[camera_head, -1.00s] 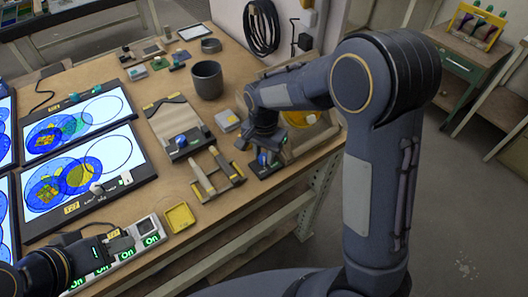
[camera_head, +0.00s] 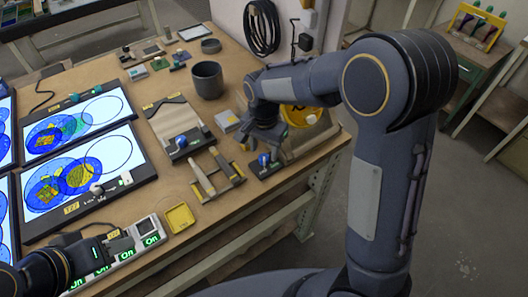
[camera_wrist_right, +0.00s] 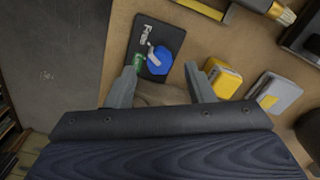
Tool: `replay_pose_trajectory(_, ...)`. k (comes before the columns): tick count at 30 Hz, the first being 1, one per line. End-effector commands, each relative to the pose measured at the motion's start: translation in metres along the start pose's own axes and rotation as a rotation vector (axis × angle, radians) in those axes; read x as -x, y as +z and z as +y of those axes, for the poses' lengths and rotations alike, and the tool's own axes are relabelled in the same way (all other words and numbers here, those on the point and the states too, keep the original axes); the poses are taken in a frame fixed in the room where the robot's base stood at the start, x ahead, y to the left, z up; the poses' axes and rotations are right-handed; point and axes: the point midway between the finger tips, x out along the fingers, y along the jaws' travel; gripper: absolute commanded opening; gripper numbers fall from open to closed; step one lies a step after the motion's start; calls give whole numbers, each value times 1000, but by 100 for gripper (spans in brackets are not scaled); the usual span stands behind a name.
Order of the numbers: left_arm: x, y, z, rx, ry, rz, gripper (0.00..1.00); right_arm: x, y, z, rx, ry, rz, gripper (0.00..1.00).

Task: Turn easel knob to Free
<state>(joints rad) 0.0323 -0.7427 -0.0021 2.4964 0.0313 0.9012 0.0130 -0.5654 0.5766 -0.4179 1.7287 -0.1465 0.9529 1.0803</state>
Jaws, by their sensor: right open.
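A blue knob (camera_wrist_right: 160,60) with a grey pointer sits on a black plate (camera_wrist_right: 172,38) that bears a white label, which seems to read "Free". The pointer lies on the label side of the knob. In the head view the knob (camera_head: 263,160) shows below my right gripper (camera_head: 264,147). In the right wrist view that gripper (camera_wrist_right: 160,72) is open, its fingers on either side of the knob; I cannot tell whether they touch it. A green part lies beside the left finger. My left gripper (camera_head: 118,243) is at the strip of "On" switches; its jaws are unclear.
A wooden frame (camera_head: 215,176) lies left of the knob plate. A second blue knob (camera_head: 181,141) sits by a beige board. A yellow block (camera_wrist_right: 224,77) and a grey block (camera_wrist_right: 273,97) lie beside the right gripper. A dark cup (camera_head: 207,80) stands farther back.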

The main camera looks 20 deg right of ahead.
Motion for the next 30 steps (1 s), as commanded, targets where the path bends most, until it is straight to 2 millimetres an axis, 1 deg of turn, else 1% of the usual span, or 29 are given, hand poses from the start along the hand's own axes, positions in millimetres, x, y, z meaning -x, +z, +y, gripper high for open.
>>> replay_pose_trajectory(1,0,0,0,0,0,0,36,10,0,-1,1,-5,3,48)
replay_pose_trajectory(3,-1,0,0,0,0,0,36,23,0,-1,1,-5,3,48)
replay_pose_trajectory(6,-1,0,0,0,0,0,36,38,0,-1,1,-4,2,48)
replay_pose_trajectory(9,-1,0,0,0,0,0,36,48,0,-1,1,-3,1,48)
replay_pose_trajectory(14,-1,1,0,0,0,0,36,54,0,0,0,0,0,48)
replay_pose_trajectory(27,-1,0,0,0,0,0,36,54,0,0,0,-1,-1,48)
replay_pose_trajectory(30,-1,0,0,0,0,0,36,58,0,8,9,-21,-15,48)
